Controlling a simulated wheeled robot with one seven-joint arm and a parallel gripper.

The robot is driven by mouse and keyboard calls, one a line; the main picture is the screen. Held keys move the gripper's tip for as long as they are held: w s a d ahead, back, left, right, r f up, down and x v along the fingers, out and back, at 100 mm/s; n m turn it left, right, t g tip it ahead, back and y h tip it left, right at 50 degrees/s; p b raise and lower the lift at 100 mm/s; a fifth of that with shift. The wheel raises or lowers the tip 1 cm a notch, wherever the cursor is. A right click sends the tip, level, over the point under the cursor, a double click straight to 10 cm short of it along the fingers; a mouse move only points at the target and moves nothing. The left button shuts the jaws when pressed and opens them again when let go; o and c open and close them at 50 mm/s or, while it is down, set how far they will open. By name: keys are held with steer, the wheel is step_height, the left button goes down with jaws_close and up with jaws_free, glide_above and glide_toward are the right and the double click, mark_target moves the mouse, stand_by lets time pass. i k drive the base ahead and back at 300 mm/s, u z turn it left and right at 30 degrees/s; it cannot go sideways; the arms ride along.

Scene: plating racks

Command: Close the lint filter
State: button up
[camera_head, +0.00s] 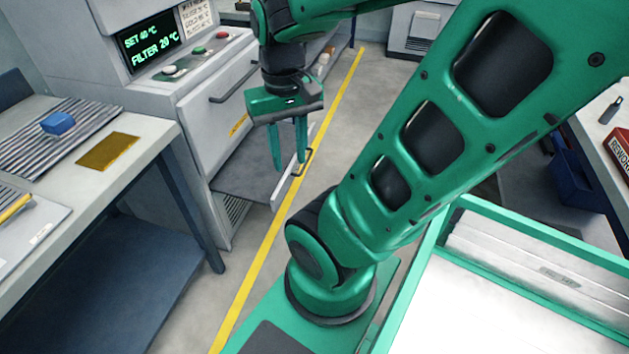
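A grey machine (150,92) stands at the upper left with a lit display reading SET 40 °C and FILTER 20 °C. A low drawer-like panel, which appears to be the lint filter (240,188), sticks out from the machine's lower front towards the yellow line. A dark handle (304,160) is on its outer front. My gripper (288,167) points down with its two green fingers apart and nothing between them. In the picture the fingers overlap the outer end of the filter, close to the handle. I cannot tell whether they touch it.
A workbench (150,135) with a striped mat (85,140), a blue block (57,123) and a brass plate (108,151) is at the left. A yellow floor line (268,245) runs past the filter. A green-rimmed rack (440,235) is at the lower right.

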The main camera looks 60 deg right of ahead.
mark_target(249, 174)
steer(key=k, duration=0.9)
steer(key=z, duration=1)
steer(key=i, duration=1.7)
steer(key=z, duration=0.05)
steer(key=k, duration=0.15)
steer(key=u, duration=0.3)
